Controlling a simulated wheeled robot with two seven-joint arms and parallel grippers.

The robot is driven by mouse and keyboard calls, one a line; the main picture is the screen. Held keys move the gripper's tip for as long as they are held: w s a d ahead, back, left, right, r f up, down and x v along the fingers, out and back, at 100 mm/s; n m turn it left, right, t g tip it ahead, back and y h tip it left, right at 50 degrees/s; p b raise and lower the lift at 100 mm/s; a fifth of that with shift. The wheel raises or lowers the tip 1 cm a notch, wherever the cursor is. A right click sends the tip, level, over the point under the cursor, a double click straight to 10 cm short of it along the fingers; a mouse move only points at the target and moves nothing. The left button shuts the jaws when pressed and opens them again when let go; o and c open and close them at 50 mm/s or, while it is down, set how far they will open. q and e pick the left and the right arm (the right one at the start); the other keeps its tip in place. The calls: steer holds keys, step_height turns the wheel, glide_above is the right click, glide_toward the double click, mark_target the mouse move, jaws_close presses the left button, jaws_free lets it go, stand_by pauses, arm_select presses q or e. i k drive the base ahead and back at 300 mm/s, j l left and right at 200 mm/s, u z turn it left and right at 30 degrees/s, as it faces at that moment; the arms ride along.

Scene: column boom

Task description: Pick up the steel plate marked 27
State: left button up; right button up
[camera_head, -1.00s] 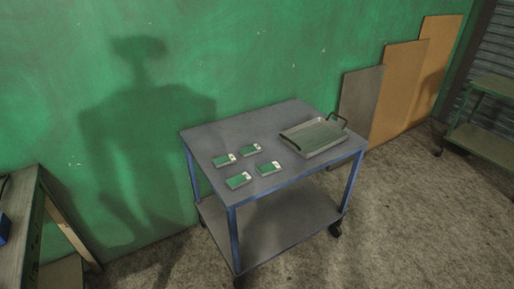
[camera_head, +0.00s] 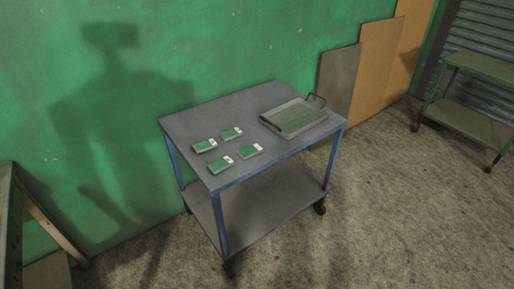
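Several small green plates with pale marked ends lie on the left part of the grey top of a blue-legged cart (camera_head: 185,122). One is at the left (camera_head: 204,146), one at the back (camera_head: 231,133), one at the front (camera_head: 221,165) and one at the right (camera_head: 250,151). Their markings are too small to read, so I cannot tell which is 27. A grey-green tray (camera_head: 294,118) with a raised handle stands on the right part of the cart top. Neither of my grippers is in view.
The cart has a lower shelf (camera_head: 262,205) and black castors, and stands near a green wall (camera_head: 240,45). Boards (camera_head: 377,65) lean on the wall. A green shelf cart (camera_head: 480,68) is at the right. Concrete floor (camera_head: 400,215) is clear in front and right.

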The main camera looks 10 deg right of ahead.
mark_target(255, 149)
steer(key=i+j, duration=0.25)
steer(key=i, duration=0.2)
steer(key=i+j+z, duration=0.1)
steer(key=i+j, duration=0.15)
steer(key=i, duration=0.2)
